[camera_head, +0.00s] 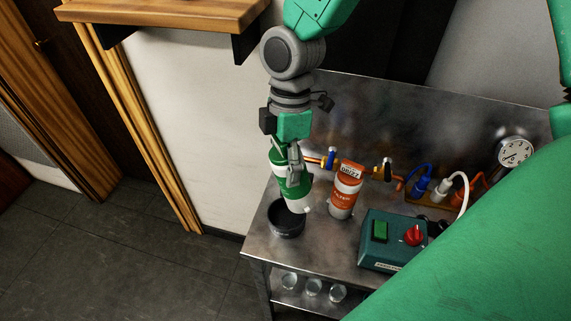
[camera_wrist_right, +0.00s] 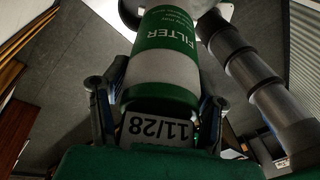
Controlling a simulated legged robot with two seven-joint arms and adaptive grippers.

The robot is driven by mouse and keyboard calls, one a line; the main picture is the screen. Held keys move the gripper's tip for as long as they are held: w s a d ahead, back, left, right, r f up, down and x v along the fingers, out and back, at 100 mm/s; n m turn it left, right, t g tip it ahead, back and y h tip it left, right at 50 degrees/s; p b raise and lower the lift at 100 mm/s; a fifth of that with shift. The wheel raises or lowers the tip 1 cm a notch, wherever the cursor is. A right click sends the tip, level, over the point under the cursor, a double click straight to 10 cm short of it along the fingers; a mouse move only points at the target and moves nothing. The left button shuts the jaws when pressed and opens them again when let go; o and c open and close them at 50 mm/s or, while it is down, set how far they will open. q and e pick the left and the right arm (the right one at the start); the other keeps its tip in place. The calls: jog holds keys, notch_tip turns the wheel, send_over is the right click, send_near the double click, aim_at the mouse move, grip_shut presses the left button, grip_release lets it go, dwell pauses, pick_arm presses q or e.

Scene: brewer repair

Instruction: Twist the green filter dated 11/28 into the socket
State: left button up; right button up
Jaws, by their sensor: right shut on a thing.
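The green and white filter (camera_head: 296,191) is in my right gripper (camera_head: 294,166), tilted above the table. It also fills the middle of the right wrist view (camera_wrist_right: 165,70), with the word FILTER and the date 11/28 readable, a finger on each side. Its white lower end is over or just behind the rim of a round black open cup (camera_head: 286,220); whether they touch I cannot tell. An orange and white filter (camera_head: 344,192) hangs upright to the right, under the pipe. I cannot clearly make out a free socket. My left gripper is not in view.
A teal control box (camera_head: 391,241) with a green switch and red knob stands at the front right of the metal table (camera_head: 318,245). Behind are valves, coloured hoses (camera_head: 440,189) and a gauge (camera_head: 515,152). Several clear glasses (camera_head: 312,287) stand on the lower shelf.

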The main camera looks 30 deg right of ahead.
jog(key=n, duration=0.6)
jog(key=shift+r+y, duration=0.3)
jog(key=shift+y, duration=0.1)
jog(key=n, duration=0.4)
jog(key=shift+d+r+n+g+b, duration=0.15)
jog(key=shift+n+g+b, duration=0.15)
jog(key=shift+g+b, duration=0.1)
notch_tip(320, 180, down, 5)
jog(key=b, duration=0.5)
jog(key=shift+f+b, duration=1.05)
jog(key=shift+f, duration=1.3)
jog(key=shift+p, duration=0.35)
jog(key=shift+f, duration=0.25)
